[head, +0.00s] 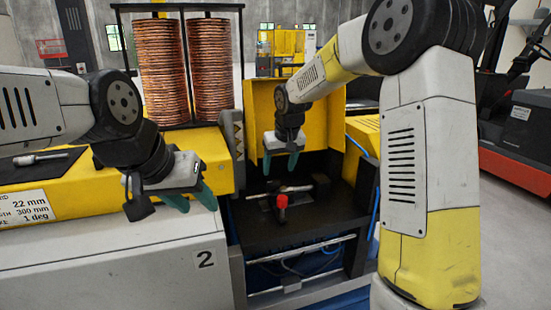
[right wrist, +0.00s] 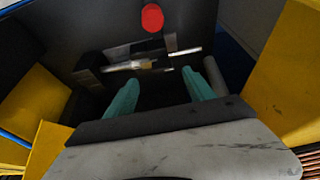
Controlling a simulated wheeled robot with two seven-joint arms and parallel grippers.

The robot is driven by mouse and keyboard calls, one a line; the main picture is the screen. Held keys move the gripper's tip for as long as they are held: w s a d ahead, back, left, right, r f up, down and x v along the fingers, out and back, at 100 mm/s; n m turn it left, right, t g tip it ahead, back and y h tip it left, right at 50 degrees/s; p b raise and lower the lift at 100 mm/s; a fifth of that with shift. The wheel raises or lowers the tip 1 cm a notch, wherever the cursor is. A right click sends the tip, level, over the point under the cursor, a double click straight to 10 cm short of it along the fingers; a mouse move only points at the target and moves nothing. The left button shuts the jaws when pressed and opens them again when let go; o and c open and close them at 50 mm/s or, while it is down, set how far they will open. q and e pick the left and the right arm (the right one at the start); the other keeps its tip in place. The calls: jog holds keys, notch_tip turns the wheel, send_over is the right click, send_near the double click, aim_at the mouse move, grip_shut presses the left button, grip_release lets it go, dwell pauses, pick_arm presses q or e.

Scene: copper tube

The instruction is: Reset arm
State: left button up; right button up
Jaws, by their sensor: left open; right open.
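My left gripper (head: 190,200) hangs over the front edge of the yellow machine top at the left. Its teal fingers are apart with nothing between them. My right gripper (head: 280,162) is above the dark recess of the machine, in front of the yellow panel. Its teal fingers also show in the right wrist view (right wrist: 164,84), spread wide and empty. A light metal tube (head: 282,189) lies in the recess below the right gripper; it also shows beyond the fingertips in the right wrist view (right wrist: 132,65). A red knob (head: 282,201) stands just in front of it.
Copper coils (head: 160,70) stand on a rack behind. A dark mat (head: 62,162) with a metal piece lies on the left top. A yellow panel (head: 262,110) backs the recess, and yellow walls flank the right gripper in the wrist view. A red forklift (head: 520,145) is far right.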

jog(key=s+d+r+m, duration=0.1)
jog(key=s+d+r, duration=0.55)
jog(key=s, duration=0.25)
jog(key=s+d+r+m+t, duration=0.1)
jog(key=s+d, duration=0.2)
jog(key=s, duration=0.8)
jog(key=s+d+r+m, duration=0.1)
jog(key=s+d, duration=0.2)
jog(key=s, duration=0.8)
jog(key=shift+s+t+y, duration=0.3)
jog(key=shift+t+y, duration=0.1)
